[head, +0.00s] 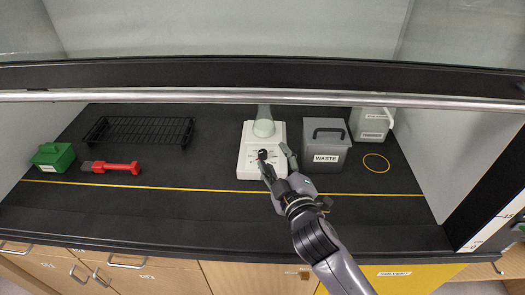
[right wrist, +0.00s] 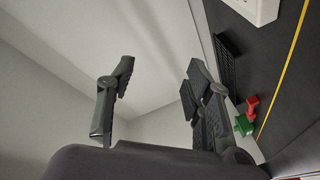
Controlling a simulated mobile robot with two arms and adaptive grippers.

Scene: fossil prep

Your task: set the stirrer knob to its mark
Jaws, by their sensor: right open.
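The white stirrer (head: 247,163) stands on the black bench with a clear flask (head: 264,122) on top. Its dark knob (head: 262,154) is on the front face; its pointer and mark are too small to read. My right gripper (head: 275,156) is open in front of the stirrer, its left finger close to the knob and its other finger to the right. I cannot tell whether it touches the knob. In the right wrist view the gripper (right wrist: 157,80) shows its fingers apart with nothing between them, and a corner of the stirrer (right wrist: 256,9) shows at the top right. My left gripper is not in view.
A grey waste bin (head: 325,156) stands close to the right of the stirrer, with a whitish jug (head: 372,124) behind. A black rack (head: 138,131), red-handled tool (head: 118,167) and green box (head: 53,157) are at left. A sash rail (head: 200,96) crosses above.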

